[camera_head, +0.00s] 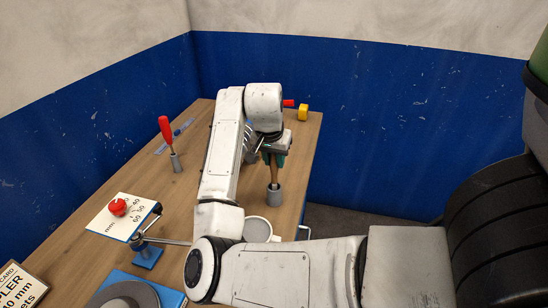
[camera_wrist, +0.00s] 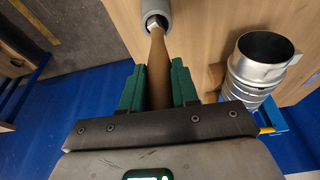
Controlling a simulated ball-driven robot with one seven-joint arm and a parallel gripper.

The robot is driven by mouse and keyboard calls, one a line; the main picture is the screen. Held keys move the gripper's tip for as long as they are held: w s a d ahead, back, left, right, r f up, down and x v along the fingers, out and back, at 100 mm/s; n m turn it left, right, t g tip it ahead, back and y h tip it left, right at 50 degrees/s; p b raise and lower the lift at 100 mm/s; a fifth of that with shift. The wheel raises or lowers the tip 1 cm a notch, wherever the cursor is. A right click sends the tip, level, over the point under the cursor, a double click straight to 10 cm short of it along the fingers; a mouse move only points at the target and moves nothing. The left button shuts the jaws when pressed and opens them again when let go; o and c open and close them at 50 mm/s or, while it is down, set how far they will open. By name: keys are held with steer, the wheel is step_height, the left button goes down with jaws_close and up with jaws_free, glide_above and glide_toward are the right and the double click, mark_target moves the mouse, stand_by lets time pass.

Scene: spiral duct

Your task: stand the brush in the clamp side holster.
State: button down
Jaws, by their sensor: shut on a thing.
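My gripper (camera_wrist: 158,88) has green fingers shut on the wooden handle of the brush (camera_wrist: 158,65). In the head view my gripper (camera_head: 273,158) is above a grey cylindrical holster (camera_head: 274,197), with the brush handle (camera_head: 273,174) pointing down into it. In the wrist view the brush's metal collar is at the mouth of the grey holster (camera_wrist: 166,5). The bristles are hidden, so I cannot tell how deep the brush sits.
A silver ribbed duct (camera_wrist: 262,60) stands beside my gripper. A second holster (camera_head: 175,162) holds a red-handled tool (camera_head: 165,129).

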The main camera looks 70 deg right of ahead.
steer(key=shift+f+b, duration=0.5)
steer(key=shift+f, duration=0.55)
steer(key=c, duration=0.8)
jaws_free()
steer(key=shift+r, duration=0.1)
steer(key=b+v, duration=0.1)
steer(key=v, duration=0.9)
steer(key=shift+a+r, duration=0.1)
steer(key=shift+r, duration=0.25)
